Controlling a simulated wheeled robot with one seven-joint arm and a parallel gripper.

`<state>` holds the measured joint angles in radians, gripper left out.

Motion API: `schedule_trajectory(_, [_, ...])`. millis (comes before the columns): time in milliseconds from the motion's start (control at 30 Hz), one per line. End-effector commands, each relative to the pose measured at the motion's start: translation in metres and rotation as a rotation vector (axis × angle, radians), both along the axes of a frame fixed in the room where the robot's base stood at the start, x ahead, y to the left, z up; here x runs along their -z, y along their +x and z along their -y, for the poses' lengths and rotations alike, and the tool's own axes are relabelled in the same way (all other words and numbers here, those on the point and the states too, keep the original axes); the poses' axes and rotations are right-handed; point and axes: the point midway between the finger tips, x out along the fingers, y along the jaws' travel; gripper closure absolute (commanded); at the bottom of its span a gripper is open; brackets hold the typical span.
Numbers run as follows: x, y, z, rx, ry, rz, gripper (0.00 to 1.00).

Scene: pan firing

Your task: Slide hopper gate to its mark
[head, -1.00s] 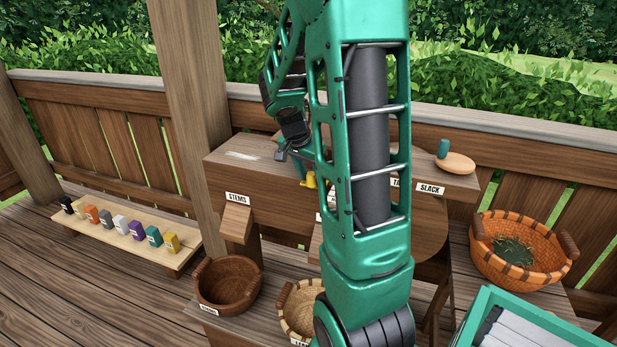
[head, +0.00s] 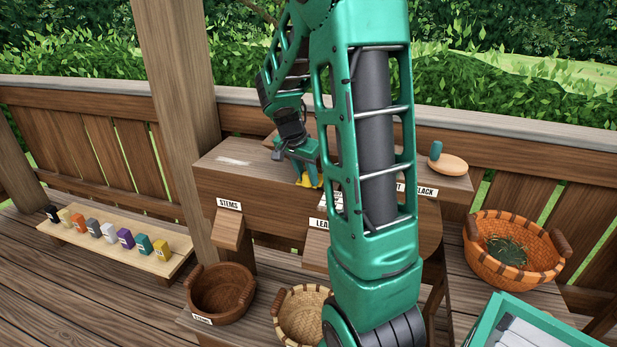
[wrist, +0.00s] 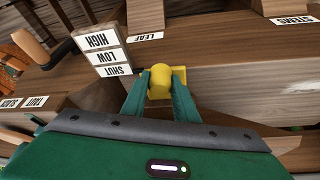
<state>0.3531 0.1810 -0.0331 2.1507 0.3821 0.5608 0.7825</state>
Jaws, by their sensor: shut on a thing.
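The yellow hopper gate knob (wrist: 160,80) sits on a yellow slide plate at the front of the wooden hopper box (head: 265,190). My gripper (wrist: 160,92) is shut on the knob, one green finger on each side. In the head view my gripper (head: 308,172) is partly behind my arm, with yellow (head: 312,181) at its tips. In the wrist view a stacked label board reading HIGH, LOW and SHUT (wrist: 103,50) stands left of the knob. The knob is beside the SHUT label, the lowest in that picture. Which mark the plate lines up with I cannot tell.
A STEMS label (head: 228,205) is on the box above a brown basket (head: 221,291). A pale basket (head: 301,314) stands beside it. An orange basket (head: 514,250) with green leaves stands at right. Several coloured containers (head: 109,233) line a low shelf at left.

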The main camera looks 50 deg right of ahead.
Motion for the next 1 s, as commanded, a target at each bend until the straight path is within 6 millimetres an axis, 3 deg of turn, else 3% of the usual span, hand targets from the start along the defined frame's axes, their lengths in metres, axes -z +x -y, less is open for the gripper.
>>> schedule_trajectory(67, [-0.003, 0.005, 0.003, -0.003, -0.008, 0.013, 1.0])
schedule_trajectory(100, [-0.003, 0.005, 0.003, -0.003, -0.009, 0.013, 0.69])
schedule_trajectory(167, [-0.003, 0.005, 0.003, -0.003, -0.008, 0.013, 0.55])
schedule_trajectory(567, [-0.008, 0.003, 0.0, -0.002, -0.006, 0.01, 0.55])
schedule_trajectory(1000, [-0.076, 0.0, -0.029, -0.003, -0.006, 0.012, 0.55])
